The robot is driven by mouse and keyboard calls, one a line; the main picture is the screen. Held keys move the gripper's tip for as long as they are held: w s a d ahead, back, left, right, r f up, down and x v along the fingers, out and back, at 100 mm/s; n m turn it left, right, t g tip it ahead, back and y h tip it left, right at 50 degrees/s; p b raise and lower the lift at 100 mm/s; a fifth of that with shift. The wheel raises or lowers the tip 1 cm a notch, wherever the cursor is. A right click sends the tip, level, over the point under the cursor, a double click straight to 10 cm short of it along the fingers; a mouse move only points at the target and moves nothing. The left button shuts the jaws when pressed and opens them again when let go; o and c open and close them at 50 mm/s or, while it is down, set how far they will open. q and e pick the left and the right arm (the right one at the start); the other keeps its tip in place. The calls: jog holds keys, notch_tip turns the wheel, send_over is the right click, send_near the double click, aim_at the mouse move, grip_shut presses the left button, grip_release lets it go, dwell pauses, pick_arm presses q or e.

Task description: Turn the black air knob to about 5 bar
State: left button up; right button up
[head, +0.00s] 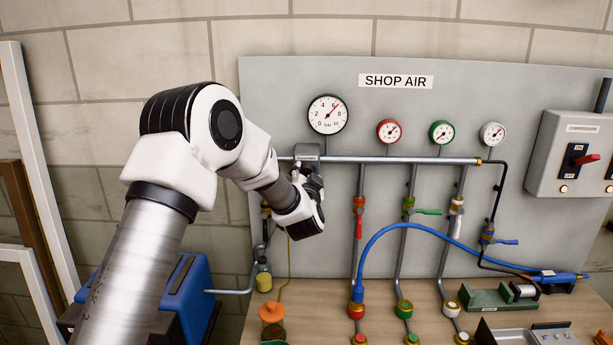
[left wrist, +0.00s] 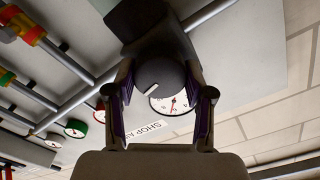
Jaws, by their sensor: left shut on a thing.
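The black air knob (left wrist: 160,76) sits between the two fingers of my left gripper (left wrist: 160,90) in the left wrist view, and the fingers are shut on its sides. A white mark line shows on the knob's face. In the head view my left gripper (head: 308,182) is under the grey regulator block (head: 307,152) on the pipe, and it hides the knob there. The large bar gauge (head: 327,115) is above; its red needle points to the upper right, near the 6. The gauge also shows partly behind the knob in the wrist view (left wrist: 176,104). My right gripper is not in view.
Red (head: 389,131), green (head: 441,132) and white (head: 492,135) gauges sit right of the large one. Below hang pipes with valve levers and a blue hose (head: 430,226). A switch box (head: 573,155) is at the right. The wooden bench (head: 330,300) carries fittings.

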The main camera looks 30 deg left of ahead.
pick_arm(q)
jog(key=shift+a, duration=0.1)
jog(key=shift+f+n+b, duration=0.1)
jog(key=shift+n+b, duration=0.9)
jog(key=shift+b, duration=0.2)
jog(key=n+b, duration=0.3)
jog(key=shift+n+b, duration=1.9)
jog(key=shift+n, duration=0.1)
